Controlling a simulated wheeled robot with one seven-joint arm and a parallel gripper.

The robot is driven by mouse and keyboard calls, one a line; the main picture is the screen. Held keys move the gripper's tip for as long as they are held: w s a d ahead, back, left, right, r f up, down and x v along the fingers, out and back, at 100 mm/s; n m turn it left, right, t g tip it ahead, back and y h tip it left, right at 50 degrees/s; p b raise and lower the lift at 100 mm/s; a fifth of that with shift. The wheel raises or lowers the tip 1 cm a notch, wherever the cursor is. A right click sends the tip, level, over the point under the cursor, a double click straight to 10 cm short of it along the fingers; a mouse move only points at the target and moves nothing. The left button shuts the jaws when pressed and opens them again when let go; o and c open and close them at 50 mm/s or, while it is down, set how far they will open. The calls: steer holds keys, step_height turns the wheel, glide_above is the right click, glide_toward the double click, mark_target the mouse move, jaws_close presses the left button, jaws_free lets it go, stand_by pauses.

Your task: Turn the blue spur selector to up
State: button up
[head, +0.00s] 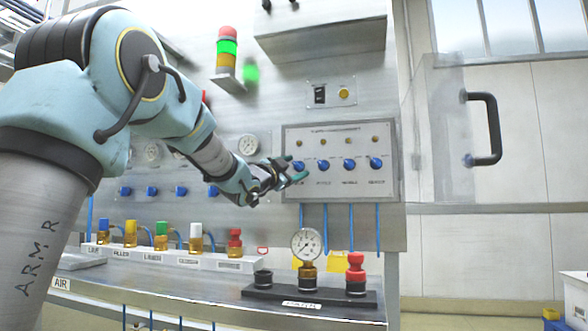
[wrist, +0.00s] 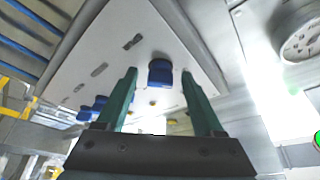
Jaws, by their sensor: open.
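A grey selector panel (head: 341,140) on the wall carries a row of blue knobs. My gripper (head: 294,167) is at the leftmost blue knob (head: 299,166), partly covering it. In the wrist view that blue knob (wrist: 160,73) lies between the green fingertips of my gripper (wrist: 159,80), with a visible gap on each side. My gripper is open and holds nothing. The other knobs on the panel are a second (head: 323,165), a third (head: 349,164) and a rightmost one (head: 376,163). The labels are too small to read, so I cannot tell which is the spur selector.
Below, a bench (head: 330,309) holds a black stand (head: 262,292) with a gauge (head: 306,244) and a red-capped fitting (head: 356,270). Several capped bottles stand on a white rack (head: 215,263) to the left. A door handle (head: 490,128) is at the right.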

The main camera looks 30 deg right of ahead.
steer(key=b+v, duration=0.1)
steer(key=v, duration=1)
stand_by(0.4)
